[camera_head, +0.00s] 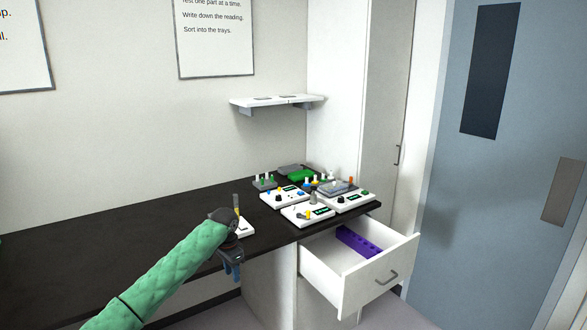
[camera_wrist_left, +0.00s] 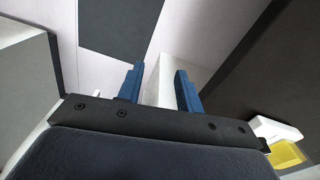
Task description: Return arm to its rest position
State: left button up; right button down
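My left arm, in a green sleeve, comes in from the lower left in the head view. Its gripper (camera_head: 232,272) hangs in front of the dark bench's front edge, left of the open drawer. In the left wrist view the two blue fingers (camera_wrist_left: 160,88) stand apart with nothing between them, so the left gripper is open and empty. My right arm and gripper show in neither view.
The dark bench (camera_head: 130,225) holds several white devices (camera_head: 285,197) at its right end. A white drawer (camera_head: 375,290) stands open below them with a purple rack (camera_head: 358,242) inside. A white shelf (camera_head: 278,101) is on the wall. A blue-grey door (camera_head: 500,180) is at right.

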pick_arm(q)
jog(key=s+d+f+h, duration=0.1)
jog(key=s+d+f, duration=0.3)
jog(key=s, duration=0.5)
jog(key=s+d+f+n+t, duration=0.1)
jog(key=s+d+f, duration=0.2)
jog(key=s+f, duration=0.5)
jog(key=s+d+f+h, duration=0.1)
jog(key=s+d+f, duration=0.25)
jog(key=s, duration=0.65)
jog(key=s+a+r+n+t+y, duration=0.1)
jog(key=s+a+n, duration=0.35)
jog(key=s, duration=0.95)
jog(key=s+a+r+n+t+y, duration=0.15)
jog(key=s+a, duration=0.55)
jog(key=s, duration=0.8)
jog(key=s+d+f+g, duration=0.1)
jog(key=s+f, duration=0.1)
jog(key=f, duration=1.8)
jog(key=s+d+f+g, duration=0.1)
jog(key=s+d+f, duration=0.1)
jog(key=f, duration=1.9)
jog(key=shift+s+f+h, duration=0.15)
jog(key=shift+s+h, duration=0.2)
jog(key=shift+s, duration=0.25)
jog(key=shift+d, duration=0.1)
